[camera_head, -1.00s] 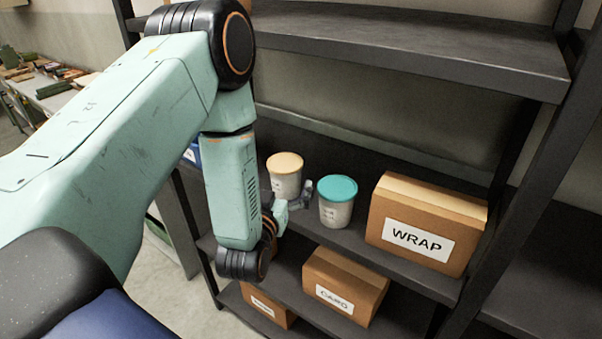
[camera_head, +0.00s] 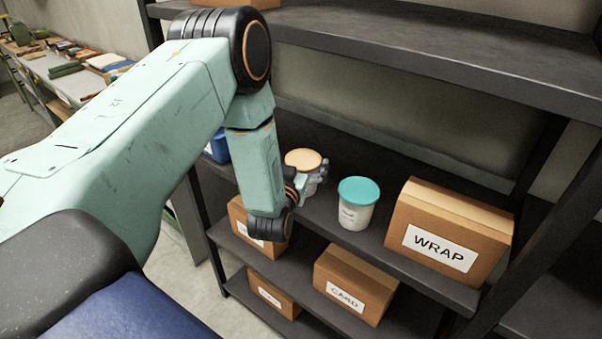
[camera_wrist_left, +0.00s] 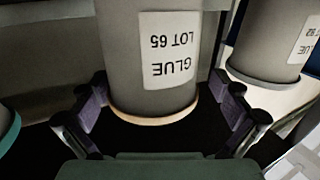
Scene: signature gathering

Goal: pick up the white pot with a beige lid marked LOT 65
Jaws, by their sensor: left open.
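The white pot with the beige lid (camera_head: 303,159) stands on the middle shelf, its lower body partly hidden behind my left gripper (camera_head: 312,184). In the left wrist view the pot (camera_wrist_left: 120,60) appears upside down, with a label reading GLUE LOT 65 and its beige rim near the fingers. There my left gripper (camera_wrist_left: 163,100) is open, one finger on each side of the pot near the lid. No clear grip on the pot shows. My right gripper is not in view.
A pot with a teal lid (camera_head: 358,190) stands just right of the beige-lidded one. Another labelled pot (camera_wrist_left: 268,40) is close by in the wrist view. A WRAP box (camera_head: 450,228) is further right. An upper shelf (camera_head: 450,55) overhangs; a CARD box (camera_head: 352,284) sits below.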

